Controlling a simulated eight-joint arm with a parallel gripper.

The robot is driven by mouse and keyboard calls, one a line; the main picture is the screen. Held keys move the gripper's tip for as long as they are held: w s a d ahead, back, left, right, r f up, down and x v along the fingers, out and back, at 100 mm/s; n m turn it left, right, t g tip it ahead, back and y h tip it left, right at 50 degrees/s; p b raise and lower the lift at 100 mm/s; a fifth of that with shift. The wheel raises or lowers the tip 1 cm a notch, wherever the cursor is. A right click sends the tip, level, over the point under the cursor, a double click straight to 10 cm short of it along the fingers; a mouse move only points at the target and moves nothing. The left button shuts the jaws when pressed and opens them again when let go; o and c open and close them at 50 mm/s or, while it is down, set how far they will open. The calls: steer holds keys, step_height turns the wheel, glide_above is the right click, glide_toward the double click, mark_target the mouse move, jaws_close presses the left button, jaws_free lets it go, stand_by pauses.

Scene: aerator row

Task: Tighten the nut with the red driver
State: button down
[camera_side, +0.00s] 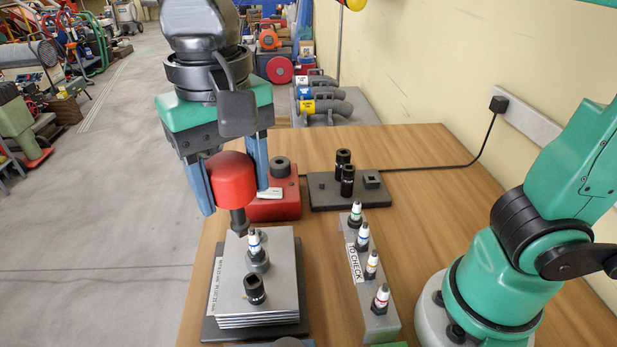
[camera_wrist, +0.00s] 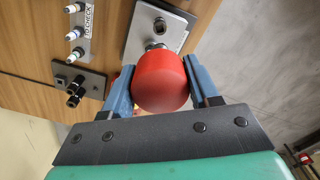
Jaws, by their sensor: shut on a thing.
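My gripper (camera_side: 234,190) has blue fingers shut on the red driver (camera_side: 230,172), which hangs roughly upright with its dark shaft pointing down. The driver's tip is near the back left of a stack of grey plates (camera_side: 280,285), seemingly just above it. A black hollow socket-like part (camera_side: 254,288) stands nearer the front. I cannot tell which part is the nut. In the wrist view the red driver (camera_wrist: 160,82) hides its own tip.
A grey "TO CHECK" rack (camera_side: 385,327) holds several colour-banded pieces at right. Behind are a red block (camera_side: 273,207) with a dark round top and a dark tray (camera_side: 322,193) with two black sockets (camera_side: 347,180). Bare wood (camera_side: 430,190) lies behind the rack.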

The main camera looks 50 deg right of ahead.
mark_target(240, 221)
steer(key=shift+f, duration=3.7)
steer(key=shift+f, duration=0.5)
steer(key=shift+f, duration=0.6)
steer(key=m, duration=0.6)
steer(key=shift+m, duration=0.9)
